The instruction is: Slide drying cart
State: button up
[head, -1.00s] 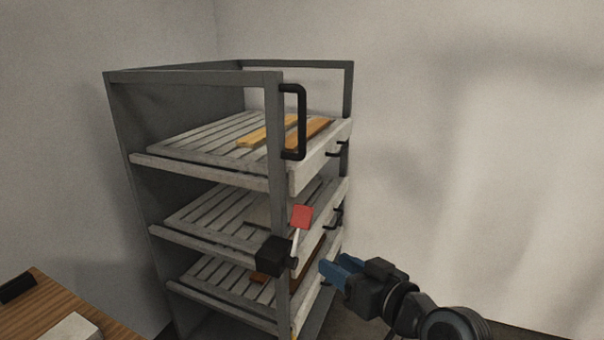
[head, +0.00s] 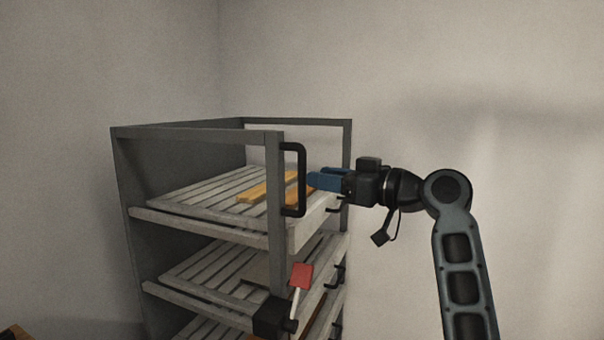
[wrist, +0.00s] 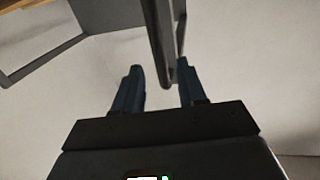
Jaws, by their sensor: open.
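The drying cart (head: 277,190) is a grey metal frame with slatted trays, standing against the wall corner in the head view. A black vertical handle (head: 302,175) is fixed to its near right post. My gripper (head: 314,178) has blue fingers and is open, just right of the handle at mid-height and pointing left. In the wrist view my gripper (wrist: 158,68) shows its fingers spread, with a dark bar (wrist: 158,35), seemingly the handle, reaching down into the gap near the right finger. Contact cannot be told.
Orange-brown boards (head: 268,188) lie on the top tray (head: 190,222). A red paddle (head: 301,275) rises from a black box (head: 270,317) low on the cart's post. Small dark pulls (head: 335,277) line the right side. Bare wall (head: 520,160) is to the right.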

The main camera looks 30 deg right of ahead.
aim_at(302, 207)
jog(key=p+x, duration=0.1)
jog(key=x, duration=0.5)
grip_shut()
dwell(0.3)
